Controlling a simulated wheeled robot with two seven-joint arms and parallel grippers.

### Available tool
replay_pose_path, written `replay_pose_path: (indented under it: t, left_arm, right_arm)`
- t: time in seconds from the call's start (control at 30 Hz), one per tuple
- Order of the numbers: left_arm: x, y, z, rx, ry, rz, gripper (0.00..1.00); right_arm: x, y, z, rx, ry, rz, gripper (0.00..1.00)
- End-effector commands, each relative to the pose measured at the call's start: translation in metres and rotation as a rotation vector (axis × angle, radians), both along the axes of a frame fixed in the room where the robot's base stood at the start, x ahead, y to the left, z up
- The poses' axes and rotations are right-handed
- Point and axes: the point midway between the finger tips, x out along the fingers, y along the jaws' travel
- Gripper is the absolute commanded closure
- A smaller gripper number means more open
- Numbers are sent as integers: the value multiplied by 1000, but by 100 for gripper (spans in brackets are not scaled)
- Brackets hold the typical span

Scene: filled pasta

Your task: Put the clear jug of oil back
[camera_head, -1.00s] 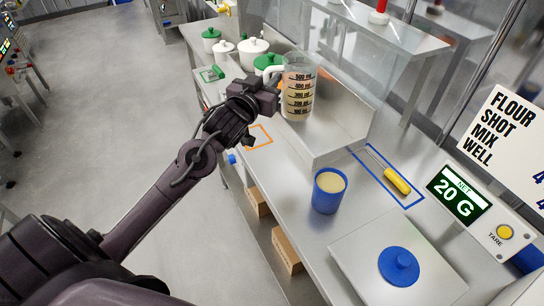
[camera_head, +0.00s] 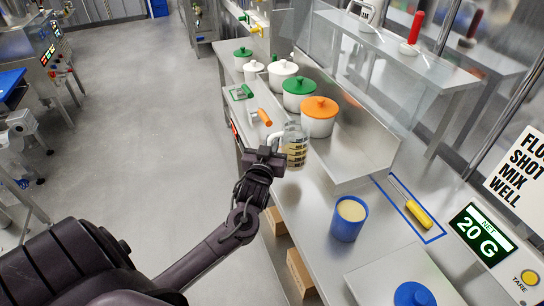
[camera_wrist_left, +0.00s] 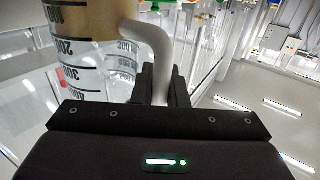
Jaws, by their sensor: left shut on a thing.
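The clear jug (camera_head: 294,150) with black volume marks and tan oil shows at the middle of the head view, close to the counter top. I cannot tell whether its base touches the counter. My left gripper (camera_head: 271,154) is shut on the jug's white handle, on the jug's left side. In the left wrist view the jug (camera_wrist_left: 85,62) fills the upper left, and its handle (camera_wrist_left: 157,45) runs down between the gripper's fingers (camera_wrist_left: 155,88). The jug's base is partly hidden. My right gripper is not in view.
White pots with an orange lid (camera_head: 320,108), green lid (camera_head: 299,84) and white lid (camera_head: 283,68) stand behind the jug. An orange-handled tool (camera_head: 265,117) lies left of them. A blue cup (camera_head: 349,217) and yellow-handled tool (camera_head: 418,213) are nearer right. A clear guard stands behind.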

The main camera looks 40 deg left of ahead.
Motion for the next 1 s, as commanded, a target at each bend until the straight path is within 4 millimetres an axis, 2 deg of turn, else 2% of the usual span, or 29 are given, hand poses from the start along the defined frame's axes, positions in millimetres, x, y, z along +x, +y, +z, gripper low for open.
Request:
replay_pose_path:
  t: [0.5, 0.93, 0.97, 1.0]
  left_arm:
    - [1, 0, -57, -1, -4, -1, 100]
    - [1, 0, -65, -1, -5, -1, 100]
    - [0, 0, -66, -1, -1, -1, 84]
    - [0, 0, -65, -1, -1, -1, 79]
  right_arm:
    - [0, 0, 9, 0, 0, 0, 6]
    - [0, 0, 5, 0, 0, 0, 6]
    - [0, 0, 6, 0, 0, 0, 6]
    - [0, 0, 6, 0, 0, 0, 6]
